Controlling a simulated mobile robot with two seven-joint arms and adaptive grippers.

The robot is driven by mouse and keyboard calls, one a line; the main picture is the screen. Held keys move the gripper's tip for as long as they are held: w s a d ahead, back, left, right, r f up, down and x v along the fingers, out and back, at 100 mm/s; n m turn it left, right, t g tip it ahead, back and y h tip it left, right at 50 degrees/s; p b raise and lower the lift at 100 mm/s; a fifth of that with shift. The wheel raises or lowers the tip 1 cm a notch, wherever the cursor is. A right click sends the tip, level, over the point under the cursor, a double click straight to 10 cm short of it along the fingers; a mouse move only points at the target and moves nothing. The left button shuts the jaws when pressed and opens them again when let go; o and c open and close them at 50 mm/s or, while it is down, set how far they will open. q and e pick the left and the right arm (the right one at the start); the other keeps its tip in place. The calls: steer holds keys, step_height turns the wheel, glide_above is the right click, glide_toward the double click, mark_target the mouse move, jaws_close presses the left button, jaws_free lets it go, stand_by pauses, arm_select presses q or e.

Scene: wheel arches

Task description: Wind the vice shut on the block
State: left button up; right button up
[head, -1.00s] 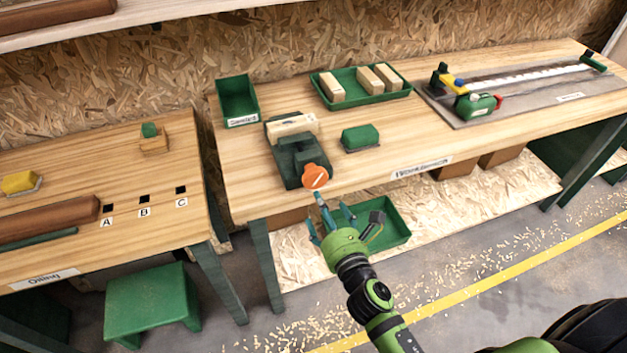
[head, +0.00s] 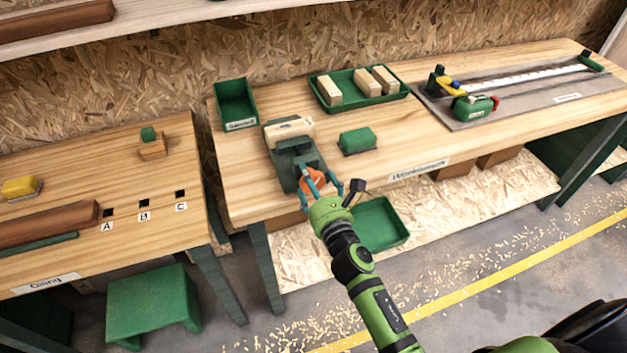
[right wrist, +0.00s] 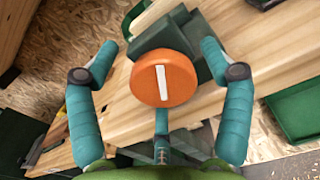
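The dark green vice (head: 296,158) stands near the front left of the workbench, with its orange round handle (head: 309,184) facing the front edge. A pale wooden block (head: 290,130) sits at the vice's back end; I cannot tell whether the jaws touch it. In the right wrist view the handle (right wrist: 165,78) carries an upright white stripe. My right gripper (head: 321,178) is open at the handle. In the right wrist view its fingers (right wrist: 160,50) stand on both sides of the handle with visible gaps, and a third finger is below. My left gripper is out of view.
A green brush-like block (head: 357,140) lies right of the vice. A green bin (head: 237,103) and a tray (head: 365,101) of wooden blocks stand behind. A green bin (head: 382,225) sits on the low shelf below.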

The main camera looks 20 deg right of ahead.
steer(key=c, duration=0.9)
steer(key=shift+o, duration=0.2)
steer(key=shift+r, duration=0.15)
